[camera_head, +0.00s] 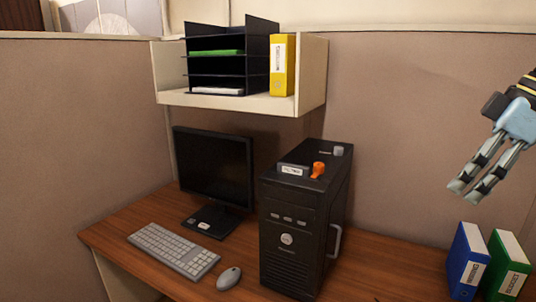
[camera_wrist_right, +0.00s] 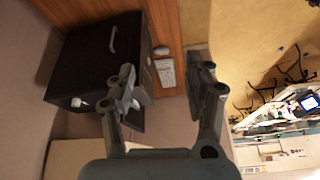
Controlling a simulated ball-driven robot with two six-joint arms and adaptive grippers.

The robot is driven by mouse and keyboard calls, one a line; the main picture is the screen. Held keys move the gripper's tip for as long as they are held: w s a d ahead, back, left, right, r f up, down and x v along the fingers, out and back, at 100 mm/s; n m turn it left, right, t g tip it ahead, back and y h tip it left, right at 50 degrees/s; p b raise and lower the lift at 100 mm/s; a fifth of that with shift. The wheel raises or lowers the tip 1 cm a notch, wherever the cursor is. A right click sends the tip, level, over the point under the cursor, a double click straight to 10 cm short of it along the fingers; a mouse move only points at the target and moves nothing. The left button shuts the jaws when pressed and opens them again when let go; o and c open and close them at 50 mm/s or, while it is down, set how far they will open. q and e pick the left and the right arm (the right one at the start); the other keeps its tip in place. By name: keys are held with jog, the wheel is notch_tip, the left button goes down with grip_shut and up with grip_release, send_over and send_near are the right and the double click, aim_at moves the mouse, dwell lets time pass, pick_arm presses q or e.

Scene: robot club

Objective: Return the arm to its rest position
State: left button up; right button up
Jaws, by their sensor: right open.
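My right gripper (camera_head: 469,193) is raised in the air at the right side of the head view, above the blue and green binders and apart from everything. In the right wrist view its two fingers (camera_wrist_right: 163,88) are spread with nothing between them. The black computer tower (camera_head: 290,235) stands on the desk left of the gripper, with an orange knob (camera_head: 318,170) on its top. The tower also shows at the left of the wrist view (camera_wrist_right: 95,60). My left gripper is in neither view.
The wooden desk (camera_head: 385,278) bears a monitor (camera_head: 212,165), keyboard (camera_head: 172,248), mouse (camera_head: 229,278), blue binder (camera_head: 467,262) and green binder (camera_head: 508,264). A wall shelf (camera_head: 225,101) holds a black tray rack (camera_head: 217,68) and a yellow binder (camera_head: 283,65). Partition walls stand behind; the air around the gripper is free.

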jog(key=s+a+f+m+g+b, duration=0.15)
jog(key=s+f+b, duration=0.3)
jog(key=f, duration=1.25)
jog(key=s+a+f+m+g+b, duration=0.1)
jog(key=s+f+m+b, duration=0.4)
jog(key=f, duration=1.2)
jog(key=s+a+f+g+b, duration=0.1)
jog(key=s+f+b, duration=0.4)
jog(key=f, duration=1.2)
pick_arm(q)
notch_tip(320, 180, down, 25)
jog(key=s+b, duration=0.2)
jog(key=b, duration=0.8)
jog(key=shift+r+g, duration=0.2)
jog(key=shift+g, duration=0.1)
pick_arm(e)
jog(key=s+f+m+h, duration=0.1)
jog(key=s+f+h, duration=0.1)
jog(key=s+f, duration=1.2)
jog(key=s+f+m+t+h, duration=0.1)
jog(key=s+f+h, duration=0.1)
jog(key=s+f, duration=1.3)
notch_tip(320, 180, down, 6)
jog(key=shift+s+r+m, duration=0.1)
jog(key=shift+s+m, duration=0.1)
jog(key=shift+m, duration=0.15)
jog(key=shift+t, duration=0.25)
